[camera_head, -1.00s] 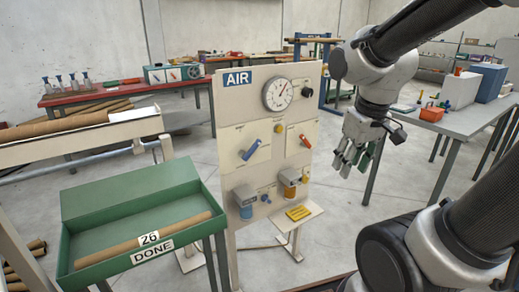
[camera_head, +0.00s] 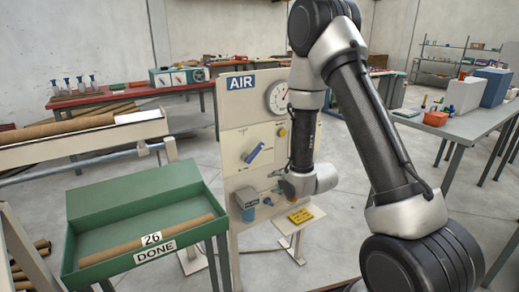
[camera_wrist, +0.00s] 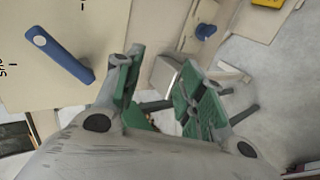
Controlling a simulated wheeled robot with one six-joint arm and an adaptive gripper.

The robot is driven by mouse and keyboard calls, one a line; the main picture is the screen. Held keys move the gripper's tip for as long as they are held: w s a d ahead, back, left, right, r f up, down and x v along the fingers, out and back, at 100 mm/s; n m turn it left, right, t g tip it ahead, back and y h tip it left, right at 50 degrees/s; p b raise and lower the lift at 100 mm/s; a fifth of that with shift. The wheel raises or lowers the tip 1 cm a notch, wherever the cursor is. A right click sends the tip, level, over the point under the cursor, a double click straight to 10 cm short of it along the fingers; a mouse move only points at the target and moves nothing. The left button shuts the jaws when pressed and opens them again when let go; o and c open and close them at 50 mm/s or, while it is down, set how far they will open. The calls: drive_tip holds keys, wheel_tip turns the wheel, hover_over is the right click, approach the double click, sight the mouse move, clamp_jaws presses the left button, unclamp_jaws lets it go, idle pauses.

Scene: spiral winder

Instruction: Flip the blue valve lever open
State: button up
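The blue valve lever (camera_head: 254,153) is on the upright AIR panel (camera_head: 232,128). It lies diagonally, from lower left to upper right in the head view. In the wrist view the blue lever (camera_wrist: 60,54) is at the upper left, slanting down to the right, with a round pivot cap at its upper end. My gripper (camera_wrist: 165,78) is open, its green-padded fingers apart. The lever is outside the fingers, to their left in that view, and not touched. In the head view my wrist mostly hides the fingers, in front of the panel, lower and right of the lever.
My arm covers the panel's right side. The pressure gauge (camera_head: 279,98) and yellow knob (camera_head: 282,132) show above. A blue-bowled unit (camera_head: 246,202) sits below the lever, and a small shelf with a yellow item (camera_head: 300,215) juts out. A green tray (camera_head: 128,208) stands at left.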

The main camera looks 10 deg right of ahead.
sight(260, 148)
drive_tip(key=w+a+r+n+t+y, duration=0.25)
drive_tip(key=r+n+t, duration=0.35)
drive_tip(key=r+n, duration=0.3)
drive_tip(key=x, duration=0.8)
drive_tip(key=shift+w+d, duration=0.2)
drive_tip(key=shift+d, duration=0.05)
drive_tip(key=shift+r, duration=0.1)
clamp_jaws()
